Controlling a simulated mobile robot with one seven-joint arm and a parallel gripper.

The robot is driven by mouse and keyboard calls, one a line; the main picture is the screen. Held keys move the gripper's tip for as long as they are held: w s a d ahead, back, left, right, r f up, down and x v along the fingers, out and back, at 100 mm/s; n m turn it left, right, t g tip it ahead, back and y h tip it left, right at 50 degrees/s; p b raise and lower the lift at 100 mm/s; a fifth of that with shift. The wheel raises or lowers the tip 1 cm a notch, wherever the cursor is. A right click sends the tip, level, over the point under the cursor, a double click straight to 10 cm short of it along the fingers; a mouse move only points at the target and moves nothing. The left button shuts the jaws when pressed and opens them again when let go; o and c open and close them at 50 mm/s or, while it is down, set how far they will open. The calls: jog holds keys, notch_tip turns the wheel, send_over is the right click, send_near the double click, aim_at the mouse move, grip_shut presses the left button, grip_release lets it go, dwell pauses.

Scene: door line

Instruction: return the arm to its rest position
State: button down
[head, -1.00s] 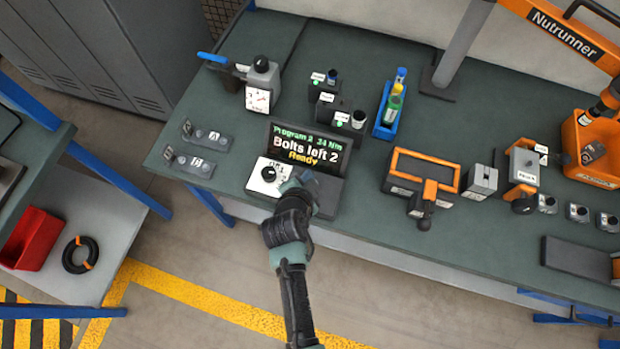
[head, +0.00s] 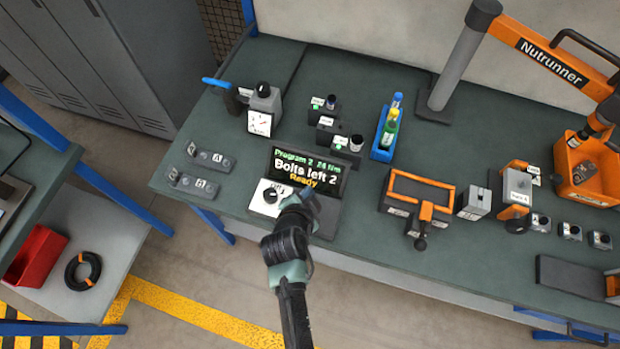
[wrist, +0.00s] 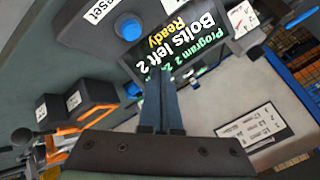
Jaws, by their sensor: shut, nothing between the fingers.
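My gripper (head: 305,205) is in front of the controller box on the bench, over its right front part. In the wrist view its two fingers (wrist: 160,100) are together and hold nothing. The controller's screen (head: 308,172) reads "Program 2 24 Nm, Bolts left 2, Ready". Its white panel with a black knob (head: 270,196) is just left of the gripper. The wrist view also shows the screen (wrist: 178,38), and a blue button (wrist: 128,28) beside a "Reset" label. I cannot tell whether the fingertips touch the controller.
An orange-handled fixture (head: 418,204) stands right of the controller. The nutrunner arm (head: 552,62) overhangs the back right. Open floor (head: 215,275) lies in front of the bench.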

jog(key=w+a+r+n+t, duration=0.1)
jog(key=w+r+t, duration=0.15)
jog(key=r, duration=0.35)
jog(key=w+a+r+t+y, duration=0.1)
jog(key=w+r, duration=0.3)
jog(key=r, duration=0.3)
jog(key=w+r+n+t, duration=0.1)
jog(key=w+r, duration=0.2)
jog(key=r, duration=0.3)
notch_tip(320, 180, up, 19)
jog(key=w+n+t+b, duration=0.2)
jog(key=n+t, duration=0.1)
jog(key=t, duration=0.2)
jog(key=s+d+r+n+t, duration=0.1)
jog(key=s+r+n+t, duration=0.1)
jog(key=s+r, duration=0.4)
jog(key=s+r+n+t, duration=0.2)
jog(key=s+r+t, duration=0.2)
jog(key=r, duration=1.1)
jog(key=s+d+r+n+t+y, duration=0.1)
jog(key=s+r+n+t, duration=0.1)
jog(key=s+r, duration=0.5)
notch_tip(320, 180, up, 4)
jog(key=shift+s+d+f+t+b, duration=0.1)
jog(key=shift+s+d+t+b, duration=0.25)
jog(key=shift+t, duration=0.1)
